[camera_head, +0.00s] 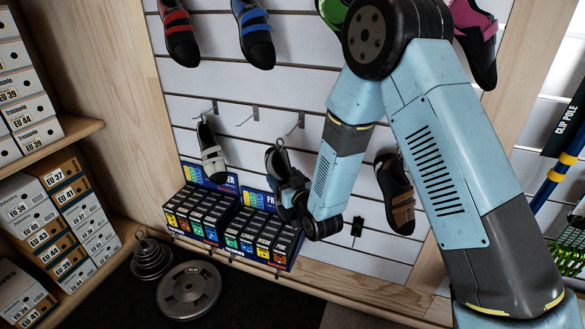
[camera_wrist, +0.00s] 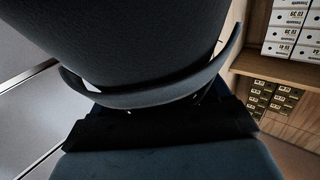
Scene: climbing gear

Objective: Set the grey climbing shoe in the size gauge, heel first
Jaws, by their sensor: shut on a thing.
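A dark grey climbing shoe (camera_head: 273,162) is at the slatted wall, left of my forearm, with its toe down and its upper end near a wall hook. My gripper (camera_head: 291,196) is at this shoe and shut on it; my wrist partly covers it. In the wrist view a dark shoe surface (camera_wrist: 130,40) with a curved band fills the upper middle, very close. The fingertips cannot be made out there. I cannot tell whether the shoe still touches the hook. I cannot make out a size gauge in either view.
A light grey shoe (camera_head: 213,160) hangs left of my gripper, and a black shoe with tan straps (camera_head: 396,195) hangs right. Racks of small coloured boxes (camera_head: 235,225) stand close below. Shoe-box shelves (camera_head: 75,150) are at left; weight plates (camera_head: 189,289) lie on the floor.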

